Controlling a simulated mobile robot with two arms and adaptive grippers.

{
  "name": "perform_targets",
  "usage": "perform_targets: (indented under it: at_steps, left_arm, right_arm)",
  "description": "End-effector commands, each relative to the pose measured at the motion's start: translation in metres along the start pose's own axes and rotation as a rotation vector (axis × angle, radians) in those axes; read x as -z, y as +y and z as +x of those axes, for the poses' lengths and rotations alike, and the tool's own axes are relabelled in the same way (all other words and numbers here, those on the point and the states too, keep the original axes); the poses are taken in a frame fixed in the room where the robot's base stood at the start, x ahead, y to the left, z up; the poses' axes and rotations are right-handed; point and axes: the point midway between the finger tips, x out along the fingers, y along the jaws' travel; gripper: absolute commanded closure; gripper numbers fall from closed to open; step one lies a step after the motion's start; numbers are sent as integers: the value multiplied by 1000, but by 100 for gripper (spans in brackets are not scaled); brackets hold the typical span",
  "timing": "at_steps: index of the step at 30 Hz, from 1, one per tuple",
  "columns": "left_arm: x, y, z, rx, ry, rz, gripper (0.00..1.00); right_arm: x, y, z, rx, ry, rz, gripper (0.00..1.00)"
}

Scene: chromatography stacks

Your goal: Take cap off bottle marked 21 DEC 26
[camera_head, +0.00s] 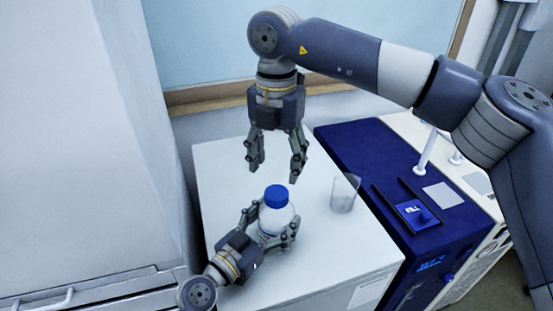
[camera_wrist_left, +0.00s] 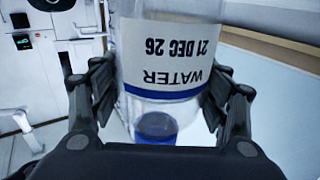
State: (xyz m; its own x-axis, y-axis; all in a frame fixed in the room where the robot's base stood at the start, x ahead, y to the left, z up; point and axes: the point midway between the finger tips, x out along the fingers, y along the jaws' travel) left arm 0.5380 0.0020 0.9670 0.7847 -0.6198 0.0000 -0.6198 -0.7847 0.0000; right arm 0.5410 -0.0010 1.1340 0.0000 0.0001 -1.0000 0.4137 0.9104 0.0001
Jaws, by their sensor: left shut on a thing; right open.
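The bottle (camera_head: 277,218) is clear to white with a blue cap (camera_head: 276,195) on top, and it stands upright over the white worktop. In the left wrist view its label (camera_wrist_left: 172,58) reads WATER, 21 DEC 26 upside down, and the blue cap (camera_wrist_left: 156,125) shows below the label. My left gripper (camera_head: 273,229) is shut on the bottle's body, a finger on each side. I cannot tell whether the bottle's base touches the worktop. My right gripper (camera_head: 273,174) is open and empty, pointing down just above the cap, apart from it.
A clear beaker (camera_head: 344,194) stands on the worktop (camera_head: 320,254) right of the bottle. A dark blue instrument (camera_head: 357,146) with a small tray borders the worktop on the right. A tall white cabinet (camera_head: 85,130) is on the left. The worktop's front is clear.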

Motion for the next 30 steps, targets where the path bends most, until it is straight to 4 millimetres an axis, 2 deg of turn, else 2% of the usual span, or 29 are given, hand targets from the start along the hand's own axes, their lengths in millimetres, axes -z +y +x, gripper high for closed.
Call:
perform_targets:
  at_steps: [9,15,23,30]
  left_arm:
    - [-1,0,0,0,-3,0,97]
    - [-2,0,0,0,-3,0,97]
    - [-2,0,0,0,-3,0,97]
    - [-2,0,0,0,-3,0,97]
  right_arm:
    - [0,0,0,0,0,510,42]
    - [0,0,0,0,0,735,42]
    - [0,0,8,2,0,832,42]
    - [0,0,43,2,1,833,42]
